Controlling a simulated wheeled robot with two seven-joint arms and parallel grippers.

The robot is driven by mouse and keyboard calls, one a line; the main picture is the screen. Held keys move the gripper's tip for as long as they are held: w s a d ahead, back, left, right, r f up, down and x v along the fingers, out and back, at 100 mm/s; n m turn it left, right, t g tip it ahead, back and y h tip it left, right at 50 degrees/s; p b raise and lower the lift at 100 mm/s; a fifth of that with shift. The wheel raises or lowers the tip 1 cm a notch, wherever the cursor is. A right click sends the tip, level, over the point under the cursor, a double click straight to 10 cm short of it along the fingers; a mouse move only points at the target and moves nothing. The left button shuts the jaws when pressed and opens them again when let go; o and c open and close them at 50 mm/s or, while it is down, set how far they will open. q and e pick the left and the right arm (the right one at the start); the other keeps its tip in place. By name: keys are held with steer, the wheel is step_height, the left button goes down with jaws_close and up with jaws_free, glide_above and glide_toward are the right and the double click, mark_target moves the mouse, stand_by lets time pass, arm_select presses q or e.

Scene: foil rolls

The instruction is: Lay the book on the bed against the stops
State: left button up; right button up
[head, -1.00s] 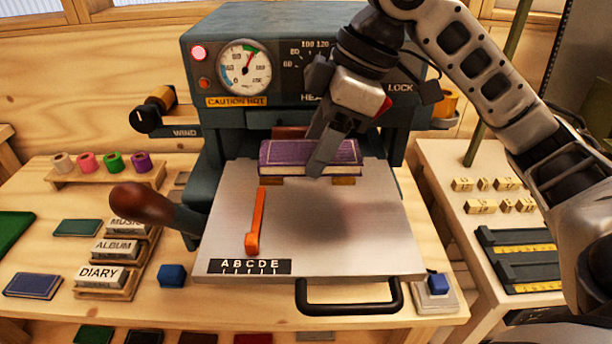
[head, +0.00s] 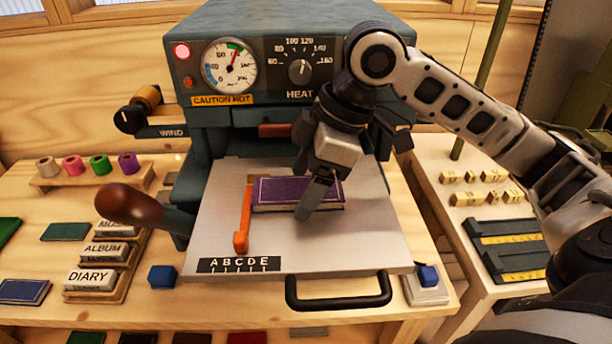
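The purple book (head: 275,193) lies flat at or just above the grey bed (head: 350,240), its spine or page edge facing me. Its left end is close beside the orange stop (head: 243,215); I cannot tell whether they touch. My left gripper is not in view.
The press with its gauge (head: 229,66) stands over the back of the bed. A brown-knobbed lever (head: 130,204) is at the left and a black handle (head: 338,298) at the front. Blue blocks (head: 162,276) flank the bed. The bed's front right is clear.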

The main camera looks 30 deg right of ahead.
steer(key=v, duration=1.2)
steer(key=shift+r, duration=0.2)
steer(key=shift+a, duration=0.15)
